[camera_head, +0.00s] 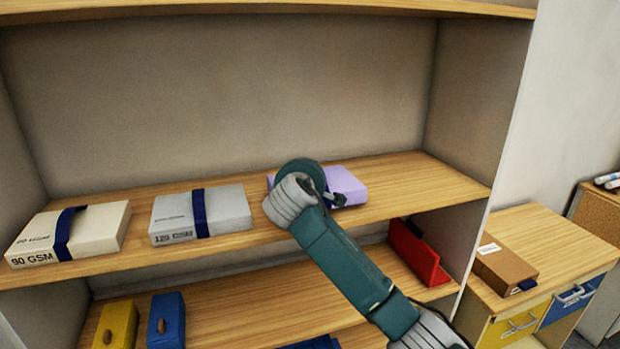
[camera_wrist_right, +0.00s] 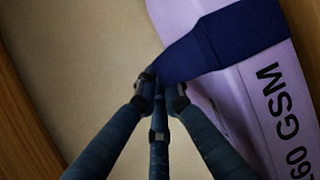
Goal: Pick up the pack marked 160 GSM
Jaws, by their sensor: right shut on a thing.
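The lilac pack (camera_head: 347,183) lies on the upper shelf, right of two other packs, partly hidden behind my right arm. In the right wrist view the lilac pack (camera_wrist_right: 238,105) shows black print ending in "60 GSM", cut off at the frame edge. A dark blue strap (camera_wrist_right: 232,40) runs across it. My right gripper (camera_head: 331,196) is at the pack's front. In the wrist view the right gripper's fingers (camera_wrist_right: 160,86) meet at the end of the strap, shut on it. Whether the pack is clear of the shelf, I cannot tell. My left gripper is not in view.
A cream 90 GSM pack (camera_head: 95,228) and a grey 120 GSM pack (camera_head: 228,208) stand on the upper shelf (camera_head: 430,185). The lower shelf holds yellow (camera_head: 115,325), blue (camera_head: 167,318) and red (camera_head: 418,255) items. A brown box (camera_head: 508,263) sits on the right cabinet.

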